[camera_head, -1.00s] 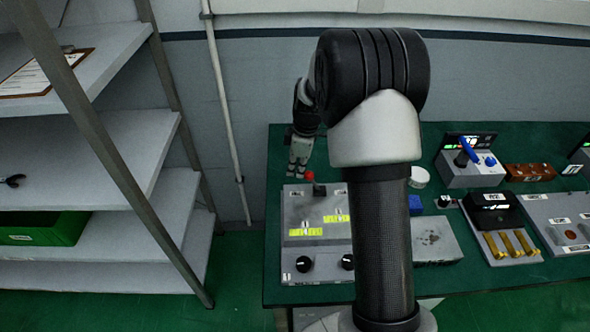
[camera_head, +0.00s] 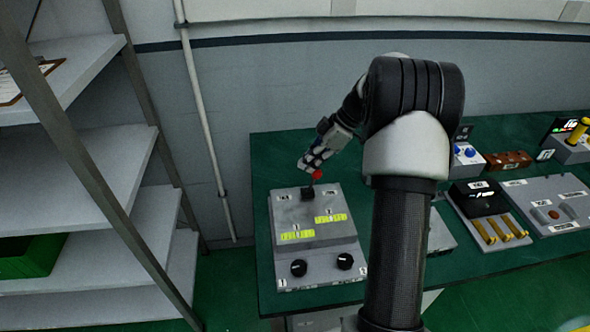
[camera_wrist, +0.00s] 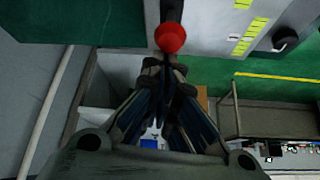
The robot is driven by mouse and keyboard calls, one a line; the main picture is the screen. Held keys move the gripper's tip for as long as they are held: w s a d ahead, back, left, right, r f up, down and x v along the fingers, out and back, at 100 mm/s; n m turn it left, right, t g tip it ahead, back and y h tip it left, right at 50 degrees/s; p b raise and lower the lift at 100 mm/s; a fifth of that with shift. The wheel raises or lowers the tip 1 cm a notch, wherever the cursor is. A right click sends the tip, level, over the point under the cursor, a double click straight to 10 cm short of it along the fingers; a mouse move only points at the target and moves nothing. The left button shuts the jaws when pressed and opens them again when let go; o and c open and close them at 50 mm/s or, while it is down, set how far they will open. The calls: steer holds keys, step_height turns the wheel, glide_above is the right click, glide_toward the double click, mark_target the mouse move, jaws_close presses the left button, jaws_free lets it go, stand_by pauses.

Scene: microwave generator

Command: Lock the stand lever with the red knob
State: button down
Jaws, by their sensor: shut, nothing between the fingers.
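The red knob (camera_head: 317,174) tops a short dark lever (camera_head: 307,193) on the sloped upper face of a grey control box (camera_head: 320,262). In the wrist view the red knob (camera_wrist: 170,38) is just beyond my fingertips, near the top centre. My gripper (camera_head: 310,166) is shut and empty, at the back of the box right by the knob. In the wrist view its fingers (camera_wrist: 163,68) come together just below the knob. I cannot tell whether they touch it. The lever's base is partly hidden.
Two black dials (camera_head: 299,268) and yellow labels (camera_head: 297,235) are on the box front. More panels with brass handles (camera_head: 502,232) stand right on the green table (camera_head: 262,165). A metal shelf (camera_head: 90,178) stands left, with a gap before the table.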

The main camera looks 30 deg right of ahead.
steer(key=shift+s+d+f+b, duration=0.15)
steer(key=shift+s+d, duration=0.1)
steer(key=shift+d, duration=0.5)
steer(key=shift+s+d+f+b, duration=0.15)
steer(key=shift+s+d, duration=0.1)
steer(key=shift+d, duration=0.45)
steer(key=shift+s+d+f, duration=0.25)
steer(key=shift+d, duration=0.15)
steer(key=shift+s+f, duration=0.1)
steer(key=shift+f, duration=0.05)
step_height(320, 180, up, 4)
steer(key=w+a+p, duration=0.1)
steer(key=w+a, duration=0.1)
steer(key=a, duration=0.1)
steer(key=s+d+r+p, duration=0.2)
steer(key=s+d+r, duration=0.1)
steer(key=d, duration=0.5)
steer(key=shift+s+d+r+p, duration=0.2)
steer(key=shift+s+r+p, duration=0.15)
steer(key=shift+r+p, duration=0.05)
